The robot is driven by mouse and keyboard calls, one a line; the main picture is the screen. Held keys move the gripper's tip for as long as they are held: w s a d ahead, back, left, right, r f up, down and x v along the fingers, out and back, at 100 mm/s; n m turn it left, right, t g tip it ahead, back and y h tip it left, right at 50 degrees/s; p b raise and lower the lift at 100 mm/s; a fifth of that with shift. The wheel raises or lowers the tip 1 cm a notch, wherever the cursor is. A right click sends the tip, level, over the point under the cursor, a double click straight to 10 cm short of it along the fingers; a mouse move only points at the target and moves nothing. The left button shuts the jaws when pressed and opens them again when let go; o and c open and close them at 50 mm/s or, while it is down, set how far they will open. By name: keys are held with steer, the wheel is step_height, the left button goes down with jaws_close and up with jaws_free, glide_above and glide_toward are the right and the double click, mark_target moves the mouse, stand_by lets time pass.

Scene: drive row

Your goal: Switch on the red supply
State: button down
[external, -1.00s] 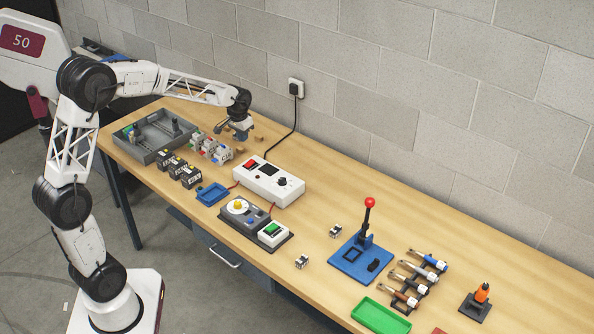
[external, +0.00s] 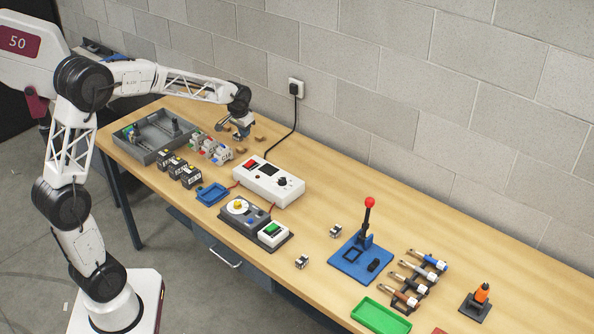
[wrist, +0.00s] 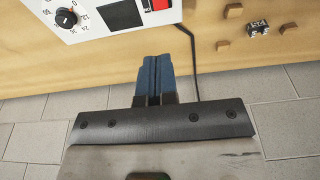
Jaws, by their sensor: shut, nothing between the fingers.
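A white power supply box (external: 269,182) lies on the workbench, with a red switch (external: 249,164), a dark panel and a black knob (external: 282,182) on top. In the wrist view, part of the red switch (wrist: 160,4) shows at the top edge, and the knob (wrist: 66,18) is at the upper left. My gripper (external: 243,136) is above the bench, behind and to the left of the box in the external view. Its blue fingers (wrist: 153,60) are shut together and empty, appearing just below the box's edge in the wrist view. The switch position is not clear.
A black cable runs from the box to a wall socket (external: 296,88). Small wooden blocks (external: 260,139) and several terminal modules (external: 213,149) lie near my gripper. A dark base with a yellow knob and green switch (external: 271,229) sits in front. The brick wall stands close behind.

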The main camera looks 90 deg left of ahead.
mark_target(252, 161)
steer(key=shift+f, duration=0.15)
steer(key=f, duration=0.4)
steer(key=w+a+f, duration=0.1)
steer(key=f, duration=0.4)
steer(key=w+a+f, duration=0.1)
steer(key=f, duration=0.3)
steer(key=shift+f, duration=0.25)
stand_by(0.4)
